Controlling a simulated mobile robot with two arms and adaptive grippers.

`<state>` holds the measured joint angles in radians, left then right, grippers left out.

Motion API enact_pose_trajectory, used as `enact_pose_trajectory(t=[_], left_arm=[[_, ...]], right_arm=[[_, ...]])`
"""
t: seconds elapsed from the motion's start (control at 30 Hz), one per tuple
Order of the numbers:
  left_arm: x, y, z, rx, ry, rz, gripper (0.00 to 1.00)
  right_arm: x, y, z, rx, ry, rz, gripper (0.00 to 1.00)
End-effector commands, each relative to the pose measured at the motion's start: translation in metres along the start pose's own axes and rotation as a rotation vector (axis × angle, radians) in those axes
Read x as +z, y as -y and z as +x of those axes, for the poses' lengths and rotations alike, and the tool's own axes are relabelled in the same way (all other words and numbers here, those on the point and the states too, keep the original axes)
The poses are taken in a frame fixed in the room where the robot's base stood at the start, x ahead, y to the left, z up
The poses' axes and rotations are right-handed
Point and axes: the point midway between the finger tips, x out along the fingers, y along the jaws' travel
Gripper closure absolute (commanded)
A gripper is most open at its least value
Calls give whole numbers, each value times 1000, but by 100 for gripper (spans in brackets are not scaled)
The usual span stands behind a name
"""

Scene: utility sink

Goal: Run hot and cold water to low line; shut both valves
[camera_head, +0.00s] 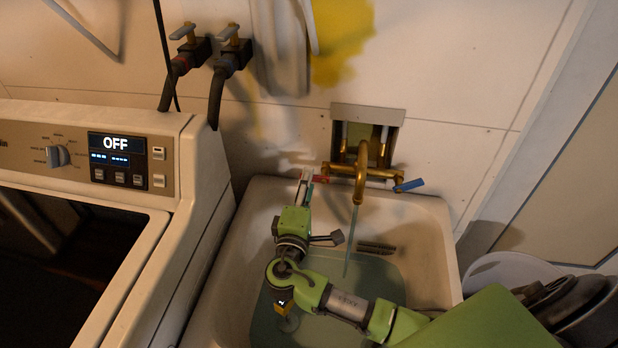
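A brass faucet (360,180) is mounted on the wall above the white sink (437,235). It has a red valve handle (321,179) on the left and a blue valve handle (409,185) on the right. The blue handle points out to the right. A thin water stream (351,242) falls from the spout into greenish water (385,275) in the basin. My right gripper (305,178) is at the sink's back edge, just left of the red handle. I cannot tell whether it touches the handle or how far its fingers are apart. My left gripper is out of view. No low line is clearly visible.
A washing machine (190,150) with an OFF display stands left of the sink. Two wall taps with hoses (233,50) are above it. A white basket (510,270) with dark items stands at the right. My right arm crosses the basin's front.

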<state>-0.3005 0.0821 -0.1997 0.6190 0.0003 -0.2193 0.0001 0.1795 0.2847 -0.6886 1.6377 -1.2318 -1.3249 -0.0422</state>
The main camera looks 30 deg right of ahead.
Motion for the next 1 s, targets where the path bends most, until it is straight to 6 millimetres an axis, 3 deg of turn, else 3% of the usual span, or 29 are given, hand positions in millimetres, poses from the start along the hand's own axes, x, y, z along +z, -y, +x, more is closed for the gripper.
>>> enact_pose_trajectory(t=[0.2, 0.4, 0.6, 1.0], left_arm=[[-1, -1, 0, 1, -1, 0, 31], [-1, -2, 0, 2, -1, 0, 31], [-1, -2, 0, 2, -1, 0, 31], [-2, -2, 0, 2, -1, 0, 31]], right_arm=[[-1, 2, -50, -6, -2, 1, 68], [-1, 1, -81, -3, -2, 1, 68], [0, 1, -92, -1, 0, -1, 68], [0, 1, -92, -1, -1, -1, 68]])
